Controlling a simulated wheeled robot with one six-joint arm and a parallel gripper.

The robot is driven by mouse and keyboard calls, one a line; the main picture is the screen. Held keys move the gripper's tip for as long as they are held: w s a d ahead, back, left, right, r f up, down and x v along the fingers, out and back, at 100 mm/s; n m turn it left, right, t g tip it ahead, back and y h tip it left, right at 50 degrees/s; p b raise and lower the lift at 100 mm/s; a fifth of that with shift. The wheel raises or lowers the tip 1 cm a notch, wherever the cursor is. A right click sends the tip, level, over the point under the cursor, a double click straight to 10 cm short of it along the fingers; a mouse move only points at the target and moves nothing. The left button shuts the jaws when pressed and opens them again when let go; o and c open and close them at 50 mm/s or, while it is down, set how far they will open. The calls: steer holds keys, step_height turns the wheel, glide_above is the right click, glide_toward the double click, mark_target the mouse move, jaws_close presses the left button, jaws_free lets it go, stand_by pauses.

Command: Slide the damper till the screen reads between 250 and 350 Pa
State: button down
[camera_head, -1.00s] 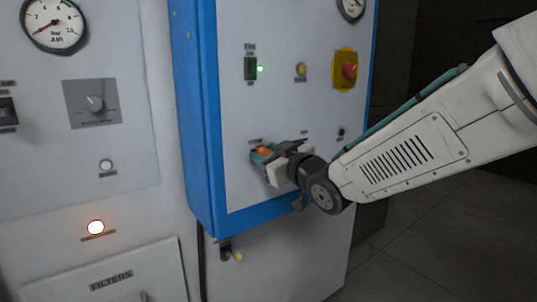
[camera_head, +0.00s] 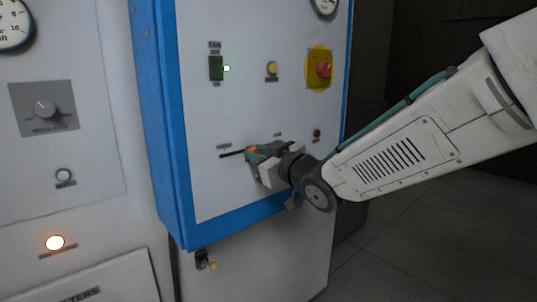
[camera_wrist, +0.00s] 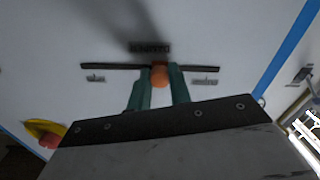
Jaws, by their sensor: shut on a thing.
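The damper is an orange knob (camera_head: 253,149) on a thin dark horizontal slot (camera_head: 231,154) low on the blue-edged panel. In the wrist view, the knob (camera_wrist: 159,76) sits near the middle of the slot (camera_wrist: 100,67), with slot showing on both sides. My gripper (camera_head: 256,153) is shut on the knob, its green fingers (camera_wrist: 159,82) on either side of it. In the head view, the gripper hides the slot's right part. No screen with a Pa reading is in view.
A red button on a yellow plate (camera_head: 319,69), a fan switch (camera_head: 216,68) with a green light and an amber button (camera_head: 271,70) are above. A dial (camera_head: 325,5) is cut off at the top. A yellow-tipped lever (camera_head: 212,265) is below the panel. Dark open floor lies right.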

steer(key=c, duration=1.3)
jaws_free()
steer(key=shift+o, duration=0.2)
steer(key=v, duration=0.8)
steer(key=shift+w+f, duration=0.1)
